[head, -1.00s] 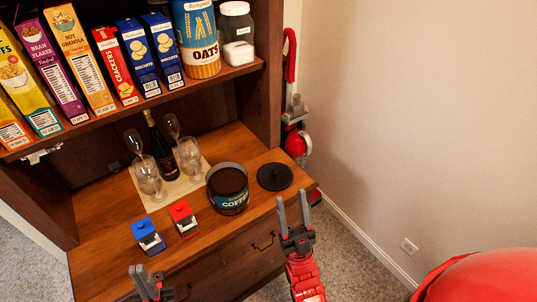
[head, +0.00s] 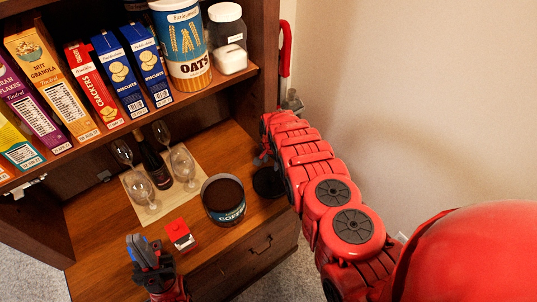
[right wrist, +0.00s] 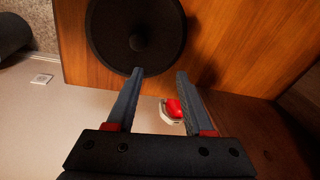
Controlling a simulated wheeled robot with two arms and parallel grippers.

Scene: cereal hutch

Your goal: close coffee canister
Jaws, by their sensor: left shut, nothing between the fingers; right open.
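The coffee canister (head: 223,201) stands upright on the hutch counter, its top uncovered and dark contents showing. Its round black lid (head: 268,183) lies flat on the counter to its right, partly hidden by my right arm in the head view. In the right wrist view the lid (right wrist: 136,32) shows its central knob at the top of the picture. My left gripper (head: 146,245) is shut and empty at the counter's front left.
A red box (head: 180,235) stands between the left gripper and the canister. Wine glasses (head: 183,165) and a dark bottle (head: 154,163) stand on a mat behind the canister. A shelf with cereal boxes (head: 48,72) and an oats canister (head: 181,45) overhangs the back.

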